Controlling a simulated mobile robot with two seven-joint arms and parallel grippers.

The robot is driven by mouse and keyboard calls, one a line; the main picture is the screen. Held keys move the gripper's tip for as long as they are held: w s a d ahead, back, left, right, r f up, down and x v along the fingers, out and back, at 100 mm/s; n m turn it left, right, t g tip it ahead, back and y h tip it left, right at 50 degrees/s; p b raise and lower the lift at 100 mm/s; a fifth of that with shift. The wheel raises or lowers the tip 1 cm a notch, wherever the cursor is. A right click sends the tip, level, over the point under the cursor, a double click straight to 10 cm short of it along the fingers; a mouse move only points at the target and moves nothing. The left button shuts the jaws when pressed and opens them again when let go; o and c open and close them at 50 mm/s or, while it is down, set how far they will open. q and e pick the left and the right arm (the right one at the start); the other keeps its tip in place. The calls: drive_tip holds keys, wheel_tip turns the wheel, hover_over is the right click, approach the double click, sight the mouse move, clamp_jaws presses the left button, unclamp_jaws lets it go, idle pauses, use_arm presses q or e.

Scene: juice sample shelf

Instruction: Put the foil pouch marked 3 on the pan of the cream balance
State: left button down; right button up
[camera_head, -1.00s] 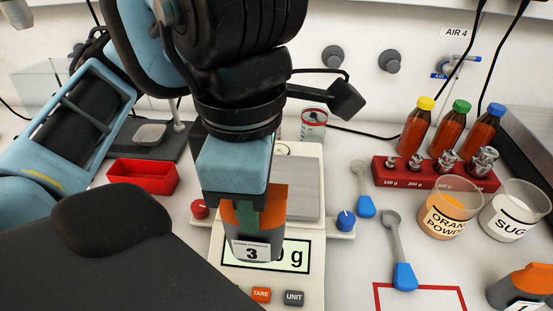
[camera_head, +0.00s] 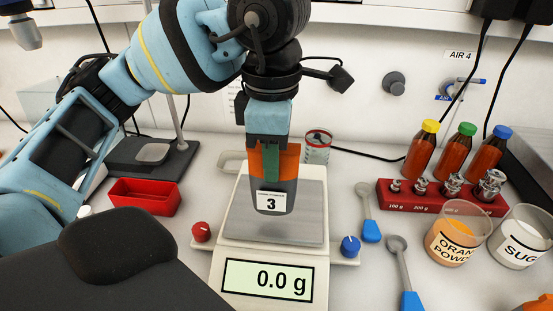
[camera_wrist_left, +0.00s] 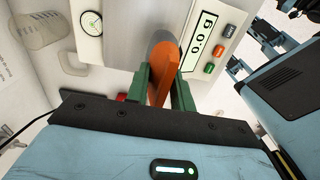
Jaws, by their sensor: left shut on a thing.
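The foil pouch marked 3 (camera_head: 271,203) is grey with an orange top and hangs upright in my left gripper (camera_head: 271,160). The gripper is shut on its orange upper part, which also shows between the green fingers in the left wrist view (camera_wrist_left: 163,72). In the head view the pouch is in front of the grey pan (camera_head: 310,215) of the cream balance (camera_head: 215,275). The display reads 0.0 g, and I cannot make out contact between pouch and pan. My right gripper is not in view.
A red tray (camera_head: 145,196) lies left of the balance. Blue-handled scoops (camera_head: 370,229), a red weight block (camera_head: 430,198) and jars of orange powder (camera_head: 452,243) and sugar (camera_head: 515,245) stand right. A red-lidded jar (camera_head: 317,150) is behind the pan.

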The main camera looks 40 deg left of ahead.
use_arm(q)
drive_tip(key=w+f, duration=0.1)
drive_tip(key=w+a+f, duration=0.2)
drive_tip(key=f, duration=0.1)
drive_tip(key=shift+w, duration=0.25)
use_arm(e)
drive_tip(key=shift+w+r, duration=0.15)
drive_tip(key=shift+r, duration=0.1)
use_arm(q)
drive_tip(key=shift+f, duration=0.1)
drive_tip(key=c, duration=1.3)
unclamp_jaws()
drive_tip(key=shift+o, duration=0.6)
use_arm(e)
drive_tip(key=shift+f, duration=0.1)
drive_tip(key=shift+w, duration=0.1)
